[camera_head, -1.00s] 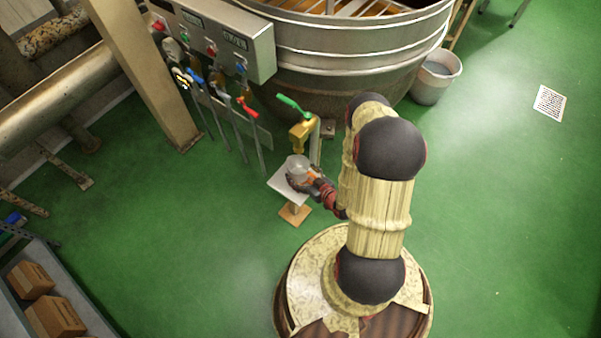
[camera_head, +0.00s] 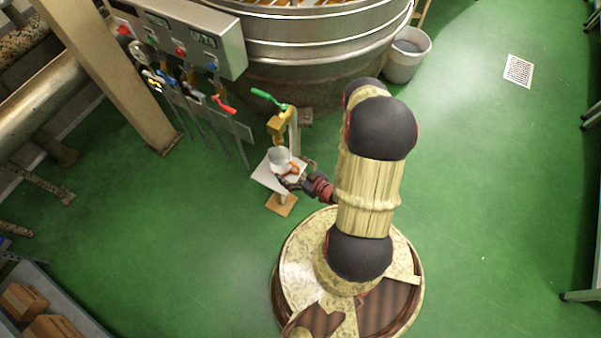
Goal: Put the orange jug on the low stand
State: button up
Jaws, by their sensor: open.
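The jug (camera_head: 279,157), a pale see-through vessel with an orange handle on its right side, stands upright on the low stand. The low stand has a white square top (camera_head: 265,177) and a square wooden foot on the floor. It stands below a brass tap (camera_head: 280,125) with a green lever. My gripper (camera_head: 296,179) is at the right side of the jug, close to the orange handle, with its jaws open. The fingers are small and dark here, and I cannot tell whether they still touch the handle.
A large steel kettle (camera_head: 300,50) stands behind the tap. A control box (camera_head: 190,35) and several valves with coloured levers are at the left, beside a beige post (camera_head: 110,75). A grey bucket (camera_head: 407,55) stands right of the kettle. The green floor at right is mostly clear.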

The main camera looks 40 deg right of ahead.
jog(key=p+v, duration=0.1)
jog(key=v, duration=0.5)
jog(key=shift+s, duration=0.2)
dwell(0.4)
